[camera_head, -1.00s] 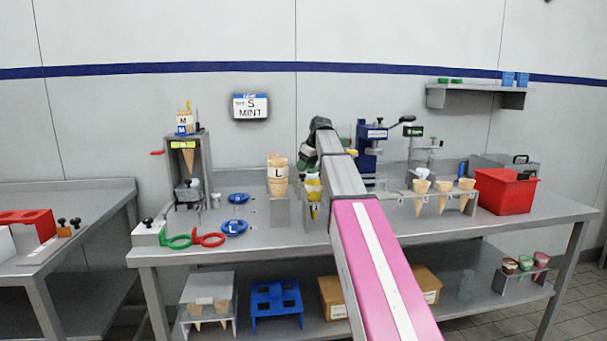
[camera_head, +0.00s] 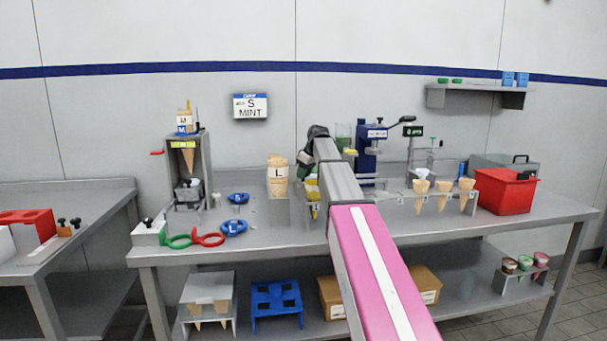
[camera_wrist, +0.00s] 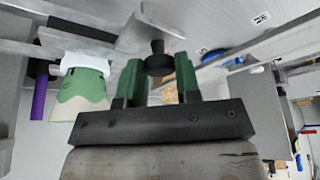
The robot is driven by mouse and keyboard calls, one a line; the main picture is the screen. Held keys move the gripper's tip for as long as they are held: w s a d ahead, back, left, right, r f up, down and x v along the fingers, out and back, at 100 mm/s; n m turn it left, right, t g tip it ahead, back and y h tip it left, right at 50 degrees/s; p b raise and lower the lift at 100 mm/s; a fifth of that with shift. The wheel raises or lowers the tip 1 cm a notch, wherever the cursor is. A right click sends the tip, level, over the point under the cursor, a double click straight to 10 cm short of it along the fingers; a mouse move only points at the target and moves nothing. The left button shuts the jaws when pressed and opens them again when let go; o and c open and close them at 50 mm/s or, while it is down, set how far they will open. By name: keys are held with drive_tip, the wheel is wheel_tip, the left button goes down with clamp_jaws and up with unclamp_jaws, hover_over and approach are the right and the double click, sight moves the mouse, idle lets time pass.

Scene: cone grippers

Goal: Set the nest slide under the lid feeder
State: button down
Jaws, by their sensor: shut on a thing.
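In the wrist view my gripper (camera_wrist: 158,66) has its two green fingers closed around a black knob (camera_wrist: 157,47). The knob sits by a grey metal plate (camera_wrist: 136,32), which looks like part of the nest slide; most of the slide is hidden. In the head view my gripper (camera_head: 306,163) is at the bench fixture, mostly hidden by my arm. A clear green tube (camera_head: 344,131), perhaps the lid feeder, stands just right of my wrist, partly covered. I cannot tell whether the slide lies under it.
A cone marked L (camera_head: 278,173) stands on a block left of my gripper. A blue press (camera_head: 368,145), a rack with several cones (camera_head: 444,198) and a red bin (camera_head: 505,190) stand to the right.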

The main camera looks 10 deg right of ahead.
drive_tip(key=d, duration=0.9)
drive_tip(key=c, duration=0.8)
unclamp_jaws()
drive_tip(key=shift+r, duration=0.1)
drive_tip(key=s+a+r, duration=0.1)
drive_tip(key=a+r, duration=0.2)
drive_tip(key=s+a+r, duration=0.2)
drive_tip(key=a+r, duration=0.2)
drive_tip(key=s+a+r, duration=0.2)
drive_tip(key=a+r, duration=0.1)
drive_tip(key=shift+a+r, duration=0.35)
drive_tip(key=shift+r, duration=0.05)
